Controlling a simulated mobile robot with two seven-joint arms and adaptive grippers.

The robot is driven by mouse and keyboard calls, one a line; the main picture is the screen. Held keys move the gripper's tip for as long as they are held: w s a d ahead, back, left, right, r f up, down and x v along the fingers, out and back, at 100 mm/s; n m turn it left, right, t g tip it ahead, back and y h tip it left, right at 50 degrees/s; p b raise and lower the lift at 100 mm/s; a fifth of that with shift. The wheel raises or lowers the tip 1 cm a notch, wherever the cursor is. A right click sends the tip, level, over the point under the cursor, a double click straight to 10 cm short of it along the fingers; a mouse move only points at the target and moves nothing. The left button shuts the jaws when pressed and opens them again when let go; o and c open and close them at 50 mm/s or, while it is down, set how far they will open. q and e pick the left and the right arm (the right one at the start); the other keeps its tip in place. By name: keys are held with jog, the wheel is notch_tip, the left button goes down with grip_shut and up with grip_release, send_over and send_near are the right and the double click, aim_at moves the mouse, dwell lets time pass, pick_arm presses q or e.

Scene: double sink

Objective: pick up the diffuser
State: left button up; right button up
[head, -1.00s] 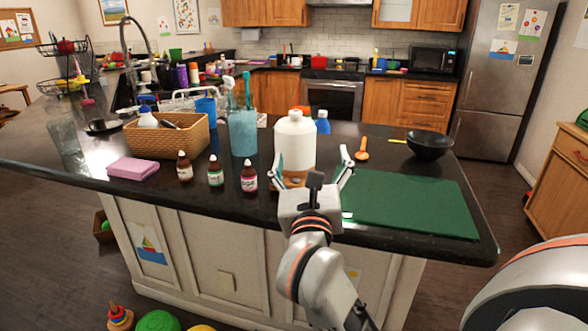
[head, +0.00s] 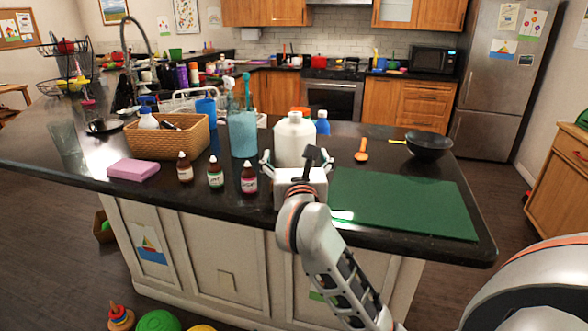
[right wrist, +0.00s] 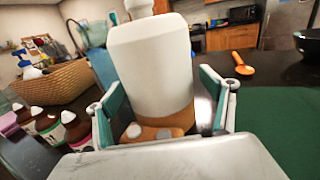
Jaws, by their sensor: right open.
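The diffuser (head: 295,141) is a white, bottle-shaped body standing upright on the dark counter. Its wooden base with two pale buttons shows in the right wrist view (right wrist: 158,132); in the head view my gripper hides that base. My right gripper (head: 297,165) is open in front of the diffuser, with one finger on each side of its lower part. In the right wrist view the two teal-padded fingers (right wrist: 162,104) stand apart with the diffuser between and just beyond them. I cannot tell whether either finger touches it. My left gripper is not in view.
Three small brown bottles (head: 216,173) stand left of my gripper. A wicker basket (head: 165,143) and a blue tumbler (head: 243,134) are further left. A green mat (head: 405,204) lies right, with an orange spoon (head: 362,150) and black bowl (head: 429,146) behind it.

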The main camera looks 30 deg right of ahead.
jog(key=c, duration=1.6)
jog(key=shift+r, duration=0.1)
jog(key=shift+r, duration=0.1)
